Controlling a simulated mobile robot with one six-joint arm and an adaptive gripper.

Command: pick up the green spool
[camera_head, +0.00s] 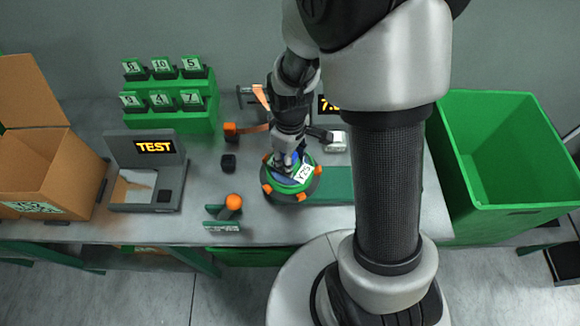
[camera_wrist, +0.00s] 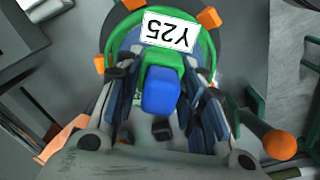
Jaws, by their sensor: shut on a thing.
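The green spool (camera_head: 284,188) is a round dark disc with a green ring, orange tabs and a white label reading Y25. In the wrist view the spool (camera_wrist: 204,44) fills the top middle, with a green and blue knob at its centre. My gripper (camera_head: 287,163) is over the spool's middle. In the wrist view my gripper (camera_wrist: 163,88) has its fingers on both sides of the knob and is shut on it. The spool's underside is hidden, and I cannot tell whether it touches the table.
On the grey table (camera_head: 190,225) stand a TEST device (camera_head: 145,170), a green rack (camera_head: 180,118) with numbered blocks, a small black block (camera_head: 228,162) and an orange-knobbed stand (camera_head: 233,203). A cardboard box (camera_head: 60,165) is at left, a large green bin (camera_head: 500,180) at right.

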